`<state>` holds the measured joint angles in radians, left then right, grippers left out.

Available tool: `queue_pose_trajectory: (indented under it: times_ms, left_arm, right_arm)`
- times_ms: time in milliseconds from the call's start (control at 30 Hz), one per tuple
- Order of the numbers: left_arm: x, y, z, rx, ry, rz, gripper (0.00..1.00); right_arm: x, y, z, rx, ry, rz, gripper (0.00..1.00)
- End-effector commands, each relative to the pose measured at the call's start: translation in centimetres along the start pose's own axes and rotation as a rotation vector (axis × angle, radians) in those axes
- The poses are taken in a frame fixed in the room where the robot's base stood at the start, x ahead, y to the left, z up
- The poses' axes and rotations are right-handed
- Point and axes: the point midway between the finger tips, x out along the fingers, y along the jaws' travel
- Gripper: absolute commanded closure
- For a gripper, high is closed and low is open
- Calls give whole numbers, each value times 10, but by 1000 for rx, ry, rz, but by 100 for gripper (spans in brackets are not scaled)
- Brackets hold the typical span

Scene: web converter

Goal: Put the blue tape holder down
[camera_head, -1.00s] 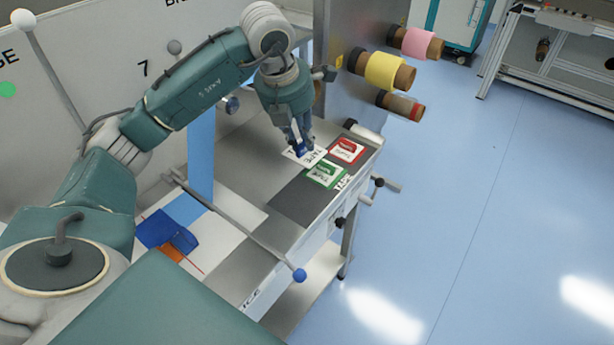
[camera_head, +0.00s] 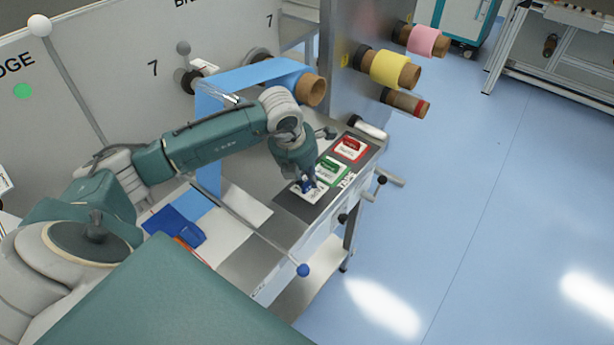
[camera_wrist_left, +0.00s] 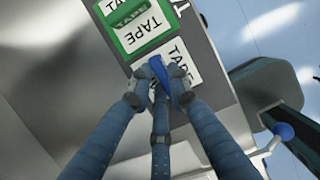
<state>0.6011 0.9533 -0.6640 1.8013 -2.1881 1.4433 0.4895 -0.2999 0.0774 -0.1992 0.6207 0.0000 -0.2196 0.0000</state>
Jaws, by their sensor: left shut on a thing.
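The blue tape holder has a blue body (camera_wrist_left: 158,72) on a white plate (camera_wrist_left: 185,72) marked TAPE. In the head view the plate (camera_head: 314,195) is over the dark strip (camera_head: 291,204) at the table's edge, in line with the green holder. It looks level and at or very near the surface; I cannot tell whether it touches. My left gripper (camera_head: 308,183) points down and is shut on the blue body, its fingers around it in the wrist view (camera_wrist_left: 155,82). My right gripper is not in view.
A green tape holder (camera_head: 332,168) is right beside the blue one, with a red one (camera_head: 350,148) behind it. A blue web (camera_head: 250,77) runs over a roller at the back. A rod with a blue knob (camera_head: 303,270) crosses the front.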

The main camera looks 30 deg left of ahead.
Motion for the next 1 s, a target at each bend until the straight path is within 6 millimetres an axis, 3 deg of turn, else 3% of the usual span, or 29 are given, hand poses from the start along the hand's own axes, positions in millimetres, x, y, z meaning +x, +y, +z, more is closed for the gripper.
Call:
queue_pose_trajectory:
  times_ms: [200,233,300,700,1000]
  left_arm:
    - [4,0,-1,0,0,0,100]
    - [2,0,-1,0,0,0,77]
    - [2,0,-1,0,1,0,64]
    - [-4,0,1,1,-1,0,64]
    - [-62,1,0,2,-5,3,64]
  right_arm:
    - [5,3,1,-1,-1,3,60]
    - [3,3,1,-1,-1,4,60]
    - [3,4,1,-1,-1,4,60]
    - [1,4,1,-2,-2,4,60]
    - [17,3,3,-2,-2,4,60]
